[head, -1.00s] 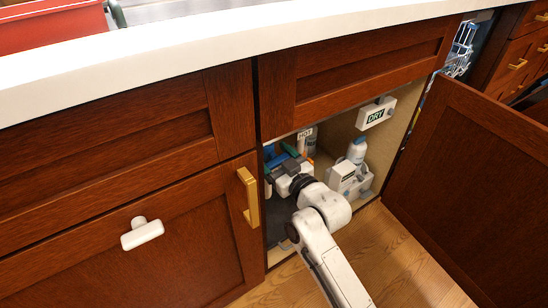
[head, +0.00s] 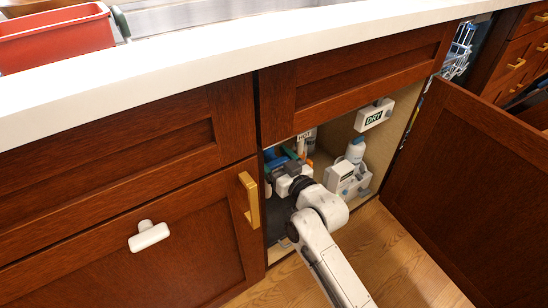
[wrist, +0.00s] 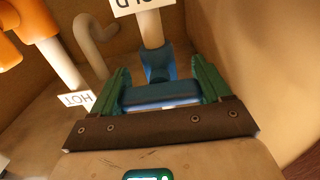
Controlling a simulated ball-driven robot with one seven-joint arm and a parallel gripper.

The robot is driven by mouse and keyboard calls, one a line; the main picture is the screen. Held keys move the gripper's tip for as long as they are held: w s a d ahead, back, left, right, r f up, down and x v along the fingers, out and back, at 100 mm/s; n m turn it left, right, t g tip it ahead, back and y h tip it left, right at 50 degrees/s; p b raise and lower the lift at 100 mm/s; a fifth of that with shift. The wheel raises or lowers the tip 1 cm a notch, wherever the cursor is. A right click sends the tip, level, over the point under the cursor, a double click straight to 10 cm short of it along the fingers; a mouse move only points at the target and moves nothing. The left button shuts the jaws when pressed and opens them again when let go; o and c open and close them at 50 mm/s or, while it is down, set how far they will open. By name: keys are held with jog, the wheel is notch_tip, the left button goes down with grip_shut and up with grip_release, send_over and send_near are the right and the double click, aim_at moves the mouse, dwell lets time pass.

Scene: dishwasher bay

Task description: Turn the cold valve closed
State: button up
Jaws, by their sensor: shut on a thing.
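The cold valve has a blue handle (wrist: 162,95) on a pale pipe with a white label (wrist: 140,5), partly cut off and upside down, ending in "LD". My gripper (wrist: 161,78) has green fingers on either side of the blue handle and is shut on it. In the head view, my gripper (head: 284,164) reaches into the open cabinet under the counter. Blue shows at its fingers there, but the handle's exact angle is hidden.
The hot pipe with its HOT label (wrist: 76,99) and orange handle (wrist: 35,20) stands left of the cold valve. A cabinet wall is close at right.

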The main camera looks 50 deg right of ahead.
jog(key=o, duration=1)
jog(key=shift+s, duration=0.15)
jog(key=p+v, duration=0.3)
jog(key=v, duration=0.7)
jog(key=shift+s+a, duration=0.1)
jog(key=shift+s, duration=0.15)
jog(key=shift+s, duration=0.1)
